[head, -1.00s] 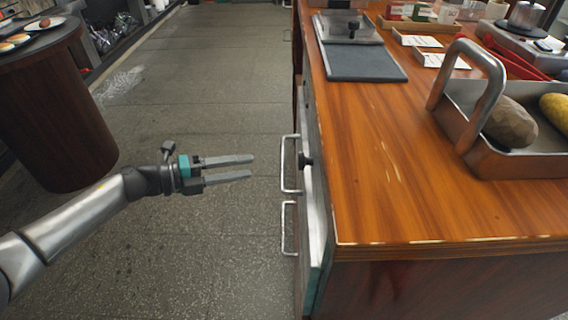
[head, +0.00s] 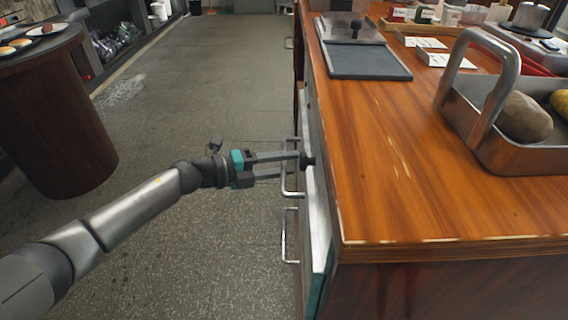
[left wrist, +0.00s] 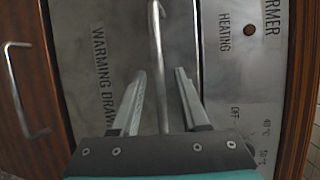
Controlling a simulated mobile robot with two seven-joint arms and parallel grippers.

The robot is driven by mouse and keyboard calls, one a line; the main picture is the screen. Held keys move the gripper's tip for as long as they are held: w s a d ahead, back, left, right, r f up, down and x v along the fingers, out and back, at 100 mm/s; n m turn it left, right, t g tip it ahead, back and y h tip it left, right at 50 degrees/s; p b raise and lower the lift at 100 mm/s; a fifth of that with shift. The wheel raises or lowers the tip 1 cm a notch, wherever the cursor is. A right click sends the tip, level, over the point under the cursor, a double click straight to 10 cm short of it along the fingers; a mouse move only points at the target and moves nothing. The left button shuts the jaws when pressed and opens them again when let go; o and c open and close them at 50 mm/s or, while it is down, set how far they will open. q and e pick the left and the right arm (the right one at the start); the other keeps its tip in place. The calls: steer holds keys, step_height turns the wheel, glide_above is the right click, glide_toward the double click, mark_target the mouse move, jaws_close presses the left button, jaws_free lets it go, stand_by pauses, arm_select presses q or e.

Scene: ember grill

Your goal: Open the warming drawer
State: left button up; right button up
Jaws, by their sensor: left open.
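The warming drawer (left wrist: 100,30) has a steel front with its name lettered on it in the left wrist view. It looks shut. Its metal bar handle (left wrist: 156,35) also shows in the head view (head: 288,190), on the left face of the wooden counter. My left gripper (head: 291,164) is at the upper handle. In the left wrist view its two open fingers (left wrist: 160,72) lie on either side of the bar, with a gap on both sides. My right gripper is not in view.
A second bar handle (head: 285,236) sits below, on a wooden front. A dark knob (head: 307,160) is close to my fingertips. A steel panel marked heating (left wrist: 240,60) is beside the drawer front. The floor (head: 210,90) left of the counter is clear; a round table (head: 55,120) stands further left.

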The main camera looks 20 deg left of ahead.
arm_select(q)
jaws_close()
stand_by(1.4)
